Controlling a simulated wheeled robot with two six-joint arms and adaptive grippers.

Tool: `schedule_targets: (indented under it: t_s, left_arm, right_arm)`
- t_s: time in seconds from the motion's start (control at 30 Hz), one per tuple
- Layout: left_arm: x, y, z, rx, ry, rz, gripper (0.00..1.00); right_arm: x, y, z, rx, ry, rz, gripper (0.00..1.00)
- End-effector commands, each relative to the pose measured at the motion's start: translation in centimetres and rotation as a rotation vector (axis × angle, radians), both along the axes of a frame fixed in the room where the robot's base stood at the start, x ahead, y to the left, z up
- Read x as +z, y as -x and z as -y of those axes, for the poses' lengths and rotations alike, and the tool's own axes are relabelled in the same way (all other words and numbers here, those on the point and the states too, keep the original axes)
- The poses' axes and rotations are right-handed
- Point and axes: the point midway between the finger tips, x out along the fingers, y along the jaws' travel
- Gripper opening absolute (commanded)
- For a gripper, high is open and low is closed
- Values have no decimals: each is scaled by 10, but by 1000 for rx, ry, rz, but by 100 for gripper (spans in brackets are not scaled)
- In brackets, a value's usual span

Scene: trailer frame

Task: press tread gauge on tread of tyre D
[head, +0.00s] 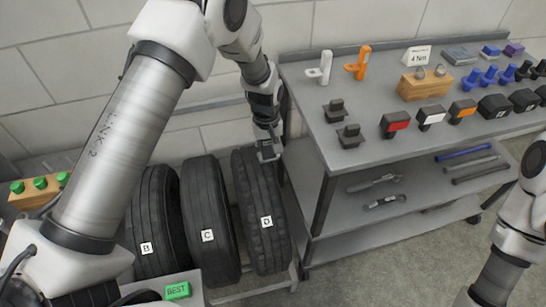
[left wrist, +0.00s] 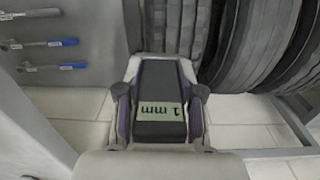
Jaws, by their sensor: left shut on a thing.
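Tyre D (head: 248,190) stands upright at the right end of a row of tyres, its D label on the tread. My left gripper (head: 268,152) is at the upper part of tyre D's tread, pointing down. In the left wrist view my left gripper (left wrist: 160,100) is shut on the tread gauge (left wrist: 148,76), a dark block whose display reads "1 mm". Tyre D's tread (left wrist: 167,28) shows just beyond the gauge's far end. I cannot tell whether the gauge touches it. My right gripper is out of the picture.
Tyre C (head: 207,205) and tyre B (head: 152,215) stand left of tyre D. The grey cart (head: 315,125), with tools on top, stands close to its right. A green BEST tag (head: 177,291) lies in front. Green-topped pieces sit in a wooden block (head: 40,193) at left.

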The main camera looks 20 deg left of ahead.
Motion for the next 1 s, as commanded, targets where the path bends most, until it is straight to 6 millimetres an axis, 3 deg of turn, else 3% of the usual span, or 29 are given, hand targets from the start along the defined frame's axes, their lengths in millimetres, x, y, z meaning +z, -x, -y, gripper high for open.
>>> schedule_targets:
  t_s: [0.1, 0.3, 0.47, 0.8, 1.0]
  left_arm:
    - [-30, -14, -25, 169, -5, -3, 2]
    - [-59, -25, -56, 336, -19, -1, 2]
    - [-69, -25, -59, 358, -22, -1, 2]
    - [-114, -25, -59, 356, -22, -2, 2]
    - [-119, -25, -59, 355, -21, -1, 2]
  right_arm:
    - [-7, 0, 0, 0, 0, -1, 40]
    - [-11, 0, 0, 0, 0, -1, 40]
    - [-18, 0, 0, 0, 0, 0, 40]
    - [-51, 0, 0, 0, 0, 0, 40]
    - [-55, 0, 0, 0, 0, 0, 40]
